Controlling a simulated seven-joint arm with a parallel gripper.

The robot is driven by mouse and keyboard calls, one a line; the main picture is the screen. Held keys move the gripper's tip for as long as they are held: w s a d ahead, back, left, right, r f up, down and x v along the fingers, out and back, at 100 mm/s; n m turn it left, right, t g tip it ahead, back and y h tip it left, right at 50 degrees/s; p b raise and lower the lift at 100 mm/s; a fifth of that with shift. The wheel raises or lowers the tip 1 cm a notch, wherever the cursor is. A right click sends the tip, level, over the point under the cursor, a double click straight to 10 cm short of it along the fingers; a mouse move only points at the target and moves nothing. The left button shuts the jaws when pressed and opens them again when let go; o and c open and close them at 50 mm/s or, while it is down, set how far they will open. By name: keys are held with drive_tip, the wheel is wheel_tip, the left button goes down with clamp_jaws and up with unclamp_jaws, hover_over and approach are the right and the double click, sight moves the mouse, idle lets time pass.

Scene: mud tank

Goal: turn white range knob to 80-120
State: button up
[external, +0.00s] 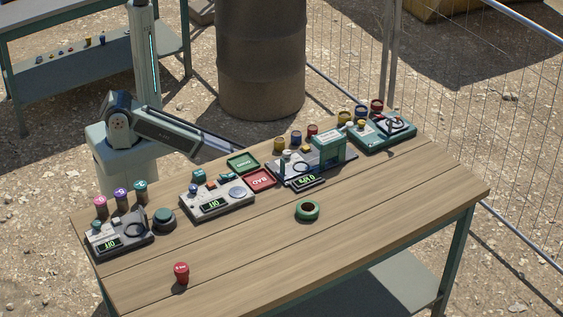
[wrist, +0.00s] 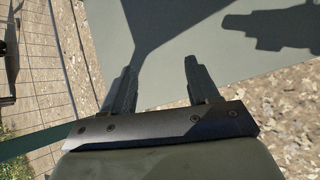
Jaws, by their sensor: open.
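Several instruments stand on the wooden table in the external view: a left grey one with a lit display (external: 120,240), a middle pale one with a lit display (external: 218,201), a dark-based one with a green block (external: 327,150), and a green one at the far right (external: 382,132). Small pale knob-like parts show on some of them, but I cannot tell which is the white range knob or read its setting. My gripper (wrist: 160,65) is open and empty in the wrist view, its fingers spread over a plain grey-green surface. No instrument shows there.
A green tray (external: 242,157) and a red tray (external: 261,185) lie mid-table. A green tape roll (external: 307,216) and a red cup-like piece (external: 181,278) are nearer the front. The front right tabletop is clear. A rusty barrel (external: 260,60) stands behind.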

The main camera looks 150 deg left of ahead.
drive_tip(key=s+a+r+n+y, duration=0.35)
drive_tip(key=s+a+r, duration=0.3)
drive_tip(key=a, duration=0.35)
drive_tip(key=s+a+r+n+y, duration=0.2)
drive_tip(key=s+a+r+n, duration=0.4)
drive_tip(key=a, duration=0.4)
drive_tip(key=s+a+r+n+t+y, duration=0.1)
drive_tip(key=a+r+t, duration=0.15)
drive_tip(key=r, duration=0.95)
drive_tip(key=s+a+r+n+t+y, duration=0.1)
drive_tip(key=a+r+n+t+y, duration=0.15)
drive_tip(key=r, duration=0.95)
drive_tip(key=w+d+r+m+t+h, duration=0.15)
drive_tip(key=w+r, duration=0.25)
drive_tip(key=r, duration=0.4)
drive_tip(key=w+d+r+m+t+h, duration=0.1)
drive_tip(key=w+d+r+m+h, duration=0.4)
drive_tip(key=w+d, duration=0.5)
drive_tip(key=w+d+r+m+t+h, duration=0.2)
drive_tip(key=w+d+r+m+h, duration=0.35)
drive_tip(key=w+d, duration=0.45)
drive_tip(key=r+m+g, duration=0.2)
drive_tip(key=m+g, duration=0.8)
drive_tip(key=g, duration=0.8)
hover_over(287, 152)
wheel_tip(287, 152, down, 14)
drive_tip(key=shift+s, duration=0.1)
